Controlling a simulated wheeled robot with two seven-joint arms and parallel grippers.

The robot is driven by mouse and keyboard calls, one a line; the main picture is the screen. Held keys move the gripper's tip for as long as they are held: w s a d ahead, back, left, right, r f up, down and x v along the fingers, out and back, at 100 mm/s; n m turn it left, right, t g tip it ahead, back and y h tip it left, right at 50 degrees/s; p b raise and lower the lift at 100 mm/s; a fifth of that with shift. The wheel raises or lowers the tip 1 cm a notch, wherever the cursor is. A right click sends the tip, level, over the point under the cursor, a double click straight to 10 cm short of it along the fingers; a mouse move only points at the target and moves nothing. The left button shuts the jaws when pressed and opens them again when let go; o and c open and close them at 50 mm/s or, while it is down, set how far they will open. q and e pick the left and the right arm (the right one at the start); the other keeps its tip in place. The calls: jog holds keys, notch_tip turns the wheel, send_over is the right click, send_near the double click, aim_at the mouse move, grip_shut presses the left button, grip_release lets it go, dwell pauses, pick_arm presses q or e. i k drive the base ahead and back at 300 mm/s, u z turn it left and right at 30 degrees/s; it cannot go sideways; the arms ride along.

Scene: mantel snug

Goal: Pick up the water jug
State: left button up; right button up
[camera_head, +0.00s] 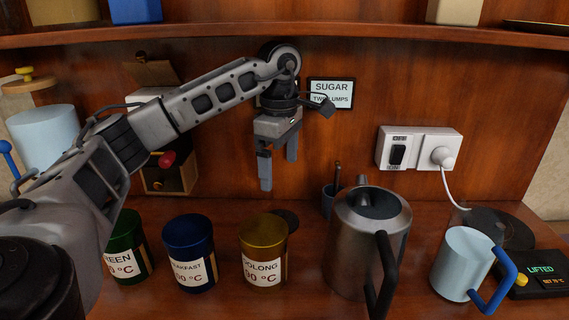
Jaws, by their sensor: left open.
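A pale blue vessel (45,137) with a blue handle stands at the far left, partly behind my left arm. A smaller pale blue vessel (463,262) with a blue handle on its right stands at the front right. I cannot tell for sure which is the water jug. A grey metal kettle (352,240) with a black handle stands between the middle and the right. My left gripper (278,168) is open and empty, fingers pointing down, above the back of the counter and apart from all of these. My right gripper is not in view.
Green (126,240), blue (189,250) and yellow (263,248) labelled tins stand along the front. A dark cup (329,202) is behind the kettle. A black display unit (537,282) reads "LIFTED", near a dark round base (510,232). A shelf (300,36) runs overhead.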

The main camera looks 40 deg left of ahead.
aim_at(475, 236)
jog(key=k, duration=1.5)
